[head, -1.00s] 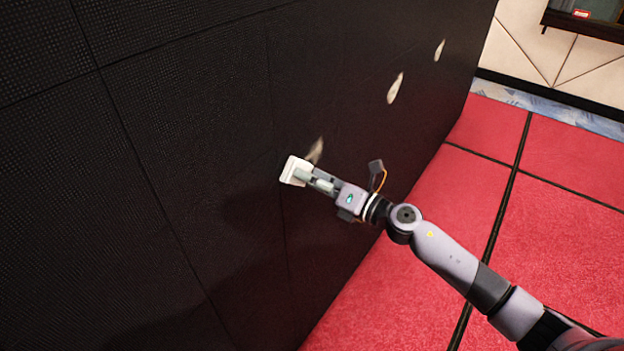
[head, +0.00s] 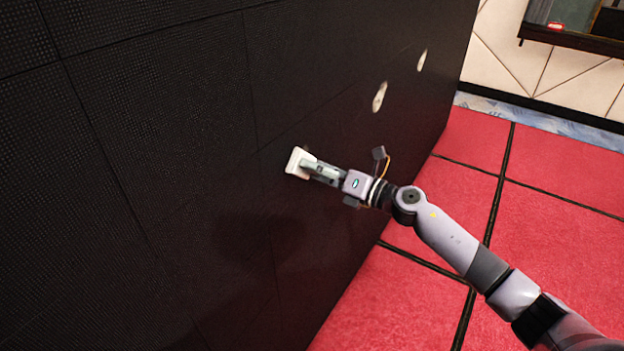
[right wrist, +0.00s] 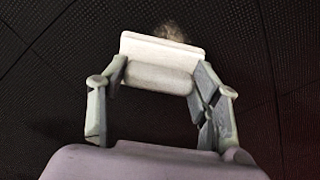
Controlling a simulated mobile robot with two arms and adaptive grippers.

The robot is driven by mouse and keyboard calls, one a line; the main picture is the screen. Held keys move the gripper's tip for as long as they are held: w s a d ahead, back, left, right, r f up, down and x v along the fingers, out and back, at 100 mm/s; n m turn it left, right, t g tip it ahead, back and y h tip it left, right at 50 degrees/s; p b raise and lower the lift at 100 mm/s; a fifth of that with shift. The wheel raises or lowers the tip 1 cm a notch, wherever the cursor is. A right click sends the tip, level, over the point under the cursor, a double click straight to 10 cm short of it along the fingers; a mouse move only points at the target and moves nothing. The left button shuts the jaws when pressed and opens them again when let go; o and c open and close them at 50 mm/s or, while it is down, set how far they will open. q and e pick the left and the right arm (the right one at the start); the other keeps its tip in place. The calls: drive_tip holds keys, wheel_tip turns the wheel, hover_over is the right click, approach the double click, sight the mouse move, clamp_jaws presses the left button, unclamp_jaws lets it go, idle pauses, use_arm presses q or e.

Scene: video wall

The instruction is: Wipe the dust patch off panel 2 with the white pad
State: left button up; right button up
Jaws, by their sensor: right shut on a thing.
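My right gripper (head: 312,168) is shut on the white pad (head: 296,161) and holds it up at the black panel wall (head: 160,120). The right wrist view shows the pad (right wrist: 160,48) with its rounded grip between the two fingers. A pale dust patch (right wrist: 172,32) shows just past the pad's far edge in that view; the rest of it is hidden behind the pad. In the head view the pad covers nearly all of this patch. Whether the pad touches the wall is hard to tell. No panel numbers are visible. My left gripper is out of view.
Two more pale patches, a nearer one (head: 379,97) and a farther one (head: 422,60), are on the wall to the right. The red floor (head: 570,180) is clear. A dark-framed window or shelf (head: 575,30) is at the upper right.

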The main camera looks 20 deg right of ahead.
drive_tip(key=w+d+b, duration=0.2)
drive_tip(key=d, duration=0.1)
drive_tip(key=shift+w+d+b, duration=0.25)
drive_tip(key=shift+w+b, duration=0.1)
drive_tip(key=shift+b, duration=0.05)
drive_tip(key=shift+a, duration=0.1)
